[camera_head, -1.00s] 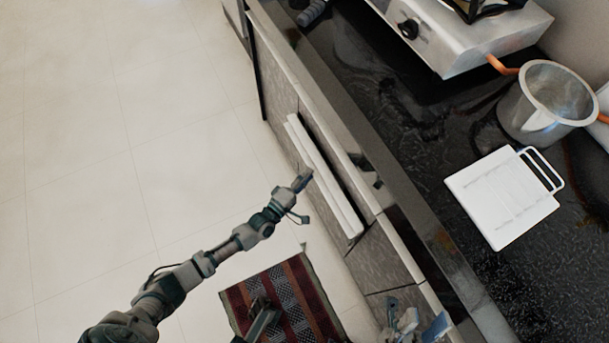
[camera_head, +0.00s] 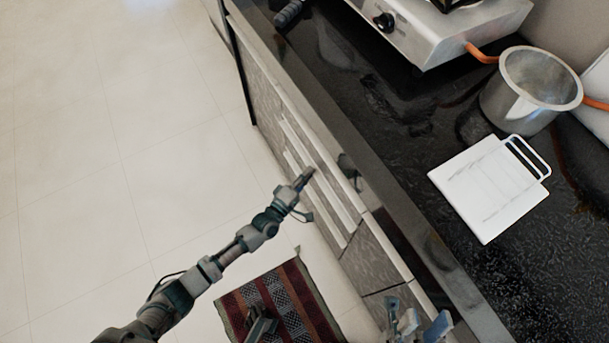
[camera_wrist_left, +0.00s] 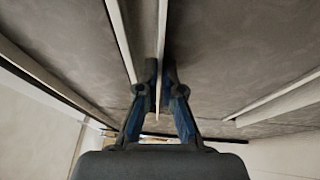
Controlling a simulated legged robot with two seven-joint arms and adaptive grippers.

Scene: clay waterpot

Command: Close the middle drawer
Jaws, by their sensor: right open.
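The middle drawer (camera_head: 325,212) is in the grey cabinet under the counter, and its pale front edge sits close to the cabinet face. A small gap may remain; I cannot tell. My left gripper (camera_head: 307,176) is at the drawer front in the head view. In the left wrist view its two fingers (camera_wrist_left: 161,82) are close together, with a pale edge strip (camera_wrist_left: 161,40) showing between them. Whether they grip it is unclear. My right gripper (camera_head: 416,325) is open at the bottom of the head view, near the counter edge, partly cut off.
The black counter (camera_head: 390,150) holds a stove (camera_head: 440,30), a metal pot (camera_head: 530,90) and a white board (camera_head: 488,190). A red patterned rug (camera_head: 285,300) lies on the floor below. The pale tiled floor (camera_head: 70,150) at left is clear.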

